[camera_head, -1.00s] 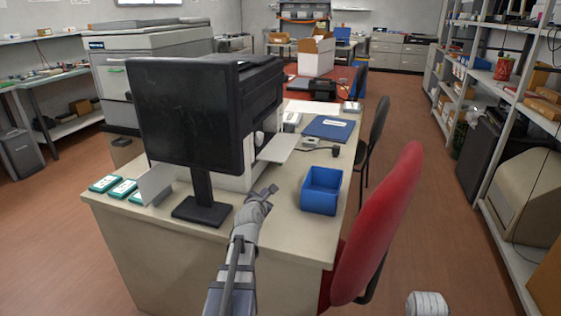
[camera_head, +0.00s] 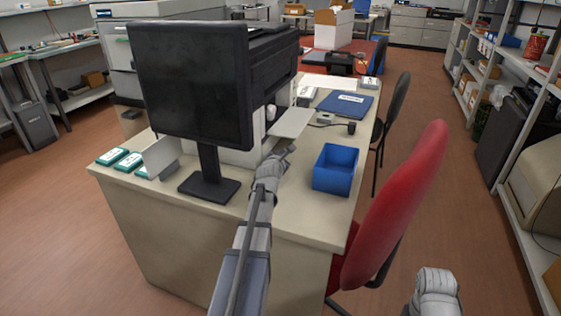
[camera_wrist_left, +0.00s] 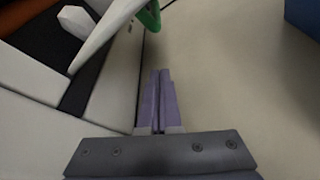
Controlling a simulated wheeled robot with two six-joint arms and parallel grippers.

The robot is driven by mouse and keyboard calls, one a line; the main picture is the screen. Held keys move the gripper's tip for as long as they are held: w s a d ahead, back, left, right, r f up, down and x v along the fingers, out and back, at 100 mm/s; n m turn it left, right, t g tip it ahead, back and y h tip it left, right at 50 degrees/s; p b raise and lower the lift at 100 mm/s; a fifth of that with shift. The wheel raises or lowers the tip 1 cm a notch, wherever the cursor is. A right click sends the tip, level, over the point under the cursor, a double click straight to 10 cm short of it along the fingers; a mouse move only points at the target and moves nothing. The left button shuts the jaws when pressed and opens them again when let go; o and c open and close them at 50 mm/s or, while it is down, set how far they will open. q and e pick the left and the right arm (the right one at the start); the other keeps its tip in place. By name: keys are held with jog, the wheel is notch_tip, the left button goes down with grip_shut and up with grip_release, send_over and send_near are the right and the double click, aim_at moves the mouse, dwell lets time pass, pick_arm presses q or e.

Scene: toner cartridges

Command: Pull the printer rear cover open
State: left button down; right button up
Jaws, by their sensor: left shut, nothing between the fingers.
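The printer (camera_head: 266,75) stands on the desk, black on top and white below, largely hidden behind the black monitor. A flat white panel (camera_head: 291,122) sticks out from its right side; I cannot tell whether this is the rear cover. My left gripper (camera_head: 284,147) is just below and in front of this panel. In the left wrist view its fingers (camera_wrist_left: 158,92) are shut and empty, pointing along the printer's white side (camera_wrist_left: 113,88). A curved white part (camera_wrist_left: 108,32) and a green part (camera_wrist_left: 150,15) show ahead.
A blue bin (camera_head: 335,168) stands on the desk (camera_head: 150,190) right of my left arm. The monitor (camera_head: 190,85) and its stand are on the left. A red chair (camera_head: 395,215) is at the right edge. Teal-and-white boxes (camera_head: 112,156) lie at the left.

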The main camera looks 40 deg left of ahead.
pick_arm(q)
jog(key=x, duration=0.2)
jog(key=shift+w+f, duration=0.15)
jog(key=shift+w, duration=0.1)
jog(key=r+p, duration=0.1)
jog(key=d+r+p, duration=0.1)
jog(key=r, duration=0.1)
jog(key=shift+d+r+p, duration=0.1)
jog(key=shift+d+p, duration=0.15)
jog(key=shift+p, duration=0.1)
jog(key=shift+d+r+p, duration=0.25)
jog(key=shift+p, duration=0.05)
